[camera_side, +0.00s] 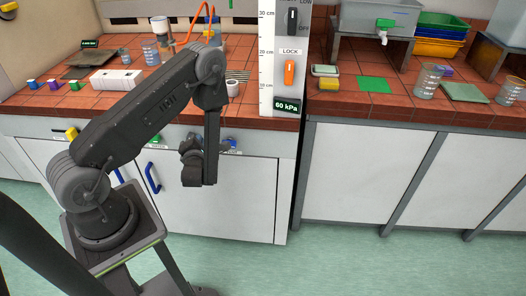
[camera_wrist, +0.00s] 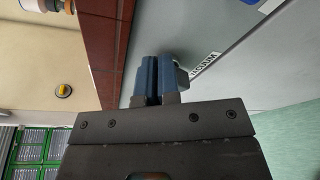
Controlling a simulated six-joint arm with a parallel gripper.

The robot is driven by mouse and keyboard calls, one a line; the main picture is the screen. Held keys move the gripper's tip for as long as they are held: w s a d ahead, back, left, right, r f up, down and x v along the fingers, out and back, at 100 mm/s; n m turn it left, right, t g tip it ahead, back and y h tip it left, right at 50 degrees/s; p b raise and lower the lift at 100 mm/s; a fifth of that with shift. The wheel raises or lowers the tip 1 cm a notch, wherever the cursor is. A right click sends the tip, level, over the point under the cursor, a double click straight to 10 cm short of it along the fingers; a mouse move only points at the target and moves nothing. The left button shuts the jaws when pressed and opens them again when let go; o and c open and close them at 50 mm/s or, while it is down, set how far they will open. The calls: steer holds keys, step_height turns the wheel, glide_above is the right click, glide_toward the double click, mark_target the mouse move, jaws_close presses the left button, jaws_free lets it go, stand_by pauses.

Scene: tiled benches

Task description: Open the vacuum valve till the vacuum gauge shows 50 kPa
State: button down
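The vacuum valve, a blue handle (camera_side: 230,143) on the bench front under the tiled edge, shows just right of my arm in the side view. In the wrist view, blue parts (camera_wrist: 180,77) lie beside a label that reads VACUUM. My gripper (camera_wrist: 155,80) is at the valve, its fingers pointing at the bench front with a narrow dark gap between them. Finger and handle are hard to tell apart, so I cannot tell whether the handle is gripped. My arm hides most of the gripper in the side view. The gauge display (camera_side: 288,106) reads 60 kPa.
A white panel with an orange LOCK switch (camera_side: 290,73) and a black knob (camera_side: 292,22) stands right of the valve. A blue door handle (camera_side: 152,177) sticks out below left. A yellow knob (camera_side: 71,133) and a green one (camera_side: 154,141) are on the same bench front.

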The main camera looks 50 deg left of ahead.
steer(key=shift+w+a+f, duration=0.1)
steer(key=shift+w+f, duration=0.2)
steer(key=shift+w, duration=0.05)
stand_by(0.7)
steer(key=v, duration=0.6)
steer(key=shift+s+f, duration=0.2)
steer(key=shift+s, duration=0.15)
steer(key=shift+a, duration=0.1)
stand_by(0.3)
steer(key=x, duration=0.6)
steer(key=shift+w+r, duration=0.35)
